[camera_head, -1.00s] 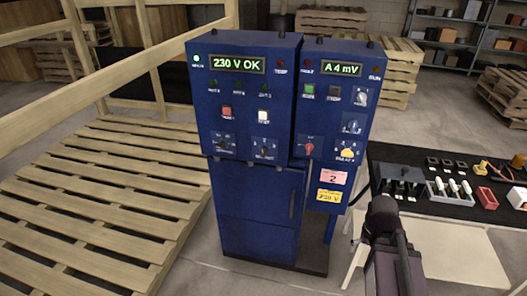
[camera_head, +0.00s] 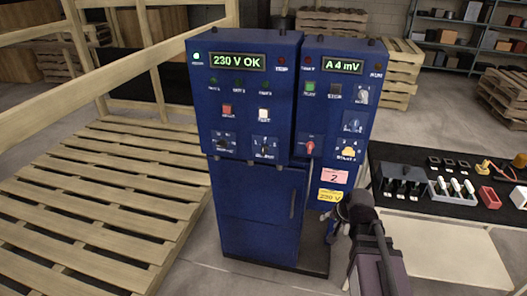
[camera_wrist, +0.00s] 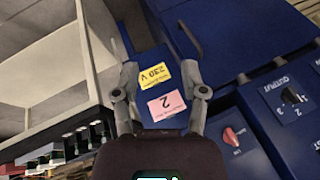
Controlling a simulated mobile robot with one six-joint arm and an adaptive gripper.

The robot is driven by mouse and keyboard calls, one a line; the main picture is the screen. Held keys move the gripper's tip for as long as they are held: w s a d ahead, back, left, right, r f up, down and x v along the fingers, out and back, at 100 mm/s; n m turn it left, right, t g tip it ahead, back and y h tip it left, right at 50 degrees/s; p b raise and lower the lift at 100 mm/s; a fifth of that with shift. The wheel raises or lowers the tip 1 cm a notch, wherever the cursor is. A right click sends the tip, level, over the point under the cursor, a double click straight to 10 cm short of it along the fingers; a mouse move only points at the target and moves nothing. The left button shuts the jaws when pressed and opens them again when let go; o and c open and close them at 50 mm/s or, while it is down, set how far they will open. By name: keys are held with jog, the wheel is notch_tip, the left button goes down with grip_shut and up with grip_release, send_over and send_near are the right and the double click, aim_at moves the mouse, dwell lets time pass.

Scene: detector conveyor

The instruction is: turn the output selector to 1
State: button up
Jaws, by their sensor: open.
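The output selector is a small black knob (camera_head: 265,145) at the lower right of the left blue cabinet's panel. It also shows at the right of the wrist view (camera_wrist: 292,97), turned on its side, with the label OUTPUT and numbers beside it. I cannot tell surely which number it points to. My gripper (camera_head: 330,208) is low in front of the right cabinet, near the yellow 230 V label, below and right of the selector. In the wrist view my gripper (camera_wrist: 160,68) has its fingers spread, open and empty, apart from the selector.
A red knob (camera_head: 310,147) sits right of the selector. The left display (camera_head: 238,62) reads 230 V OK, the right display (camera_head: 339,67) A 4 mV. A pink label (camera_head: 333,176) shows 2. A black table (camera_head: 420,157) with parts stands right; a wooden pallet (camera_head: 90,190) lies left.

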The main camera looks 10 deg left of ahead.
jog(key=w+a+r+m+t+y+b, duration=0.1)
jog(key=w+a+r+m+t+y, duration=0.15)
jog(key=a, duration=0.45)
jog(key=w+a+r+m+t+y+b, duration=0.1)
jog(key=w+a+r+m+t+b, duration=0.2)
jog(key=a, duration=0.4)
jog(key=w+a+r+m+t+y, duration=0.2)
jog(key=w+a+r+m+t, duration=0.1)
jog(key=w+a+m, duration=0.3)
jog(key=m+t+h+b, duration=0.45)
jog(key=m+h, duration=0.45)
jog(key=m, duration=1.3)
send_near(263, 149)
jog(key=s, duration=0.3)
jog(key=shift+f+t, duration=0.35)
jog(key=shift+t, duration=0.05)
jog(key=shift+w, duration=0.2)
jog(key=w, duration=1.3)
jog(key=shift+w, duration=0.25)
grip_shut()
